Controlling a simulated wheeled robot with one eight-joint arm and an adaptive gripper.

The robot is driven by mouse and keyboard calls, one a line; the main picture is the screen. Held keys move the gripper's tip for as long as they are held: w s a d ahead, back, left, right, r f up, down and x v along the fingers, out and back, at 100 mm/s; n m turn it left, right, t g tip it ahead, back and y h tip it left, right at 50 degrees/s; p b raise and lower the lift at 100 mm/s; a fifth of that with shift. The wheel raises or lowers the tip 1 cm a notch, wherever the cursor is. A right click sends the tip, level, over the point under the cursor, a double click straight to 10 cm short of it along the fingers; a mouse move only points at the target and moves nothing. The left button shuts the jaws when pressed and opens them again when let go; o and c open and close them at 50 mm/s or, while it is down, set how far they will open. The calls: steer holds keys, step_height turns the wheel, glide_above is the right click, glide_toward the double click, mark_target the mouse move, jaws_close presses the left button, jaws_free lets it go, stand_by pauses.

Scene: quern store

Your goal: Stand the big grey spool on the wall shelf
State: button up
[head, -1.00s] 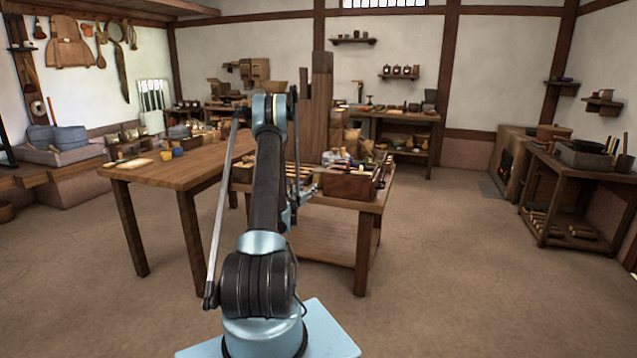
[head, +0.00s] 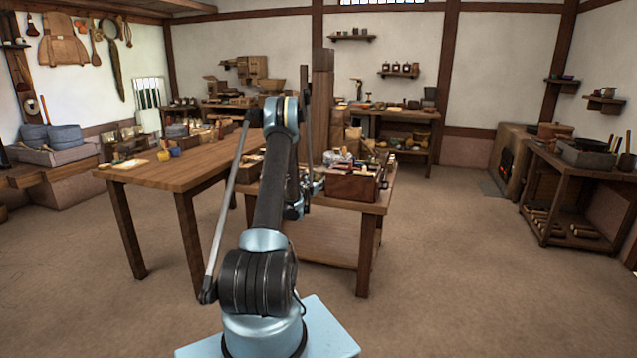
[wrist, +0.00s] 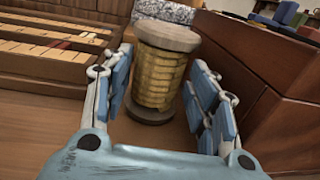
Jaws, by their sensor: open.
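A spool (wrist: 158,75) stands upright in the wrist view, with greyish round ends and a golden-yellow wound middle. It is between the two blue-padded fingers of my gripper (wrist: 163,80). The fingers are open, one on each side, and a gap shows on the right; contact on the left is hard to tell. In the head view my arm hides the spool and most of the gripper. Small wall shelves show at the back, one higher (head: 352,37) and one lower (head: 398,73), and others on the right wall (head: 562,85).
A dark wooden box of tools (head: 352,186) stands on the low table, and its wall (wrist: 255,90) rises close right of the gripper. A slotted wooden tray (wrist: 55,45) lies to the left. A long table (head: 180,168) stands left. The floor (head: 450,270) at right is clear.

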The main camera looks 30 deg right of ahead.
mark_target(318, 179)
steer(key=x, duration=0.3)
steer(key=shift+w+d+r, duration=0.1)
steer(key=shift+w+d, duration=0.05)
steer(key=shift+w, duration=0.05)
steer(key=shift+c, duration=0.6)
steer(key=c, duration=0.9)
steer(key=shift+r, duration=0.1)
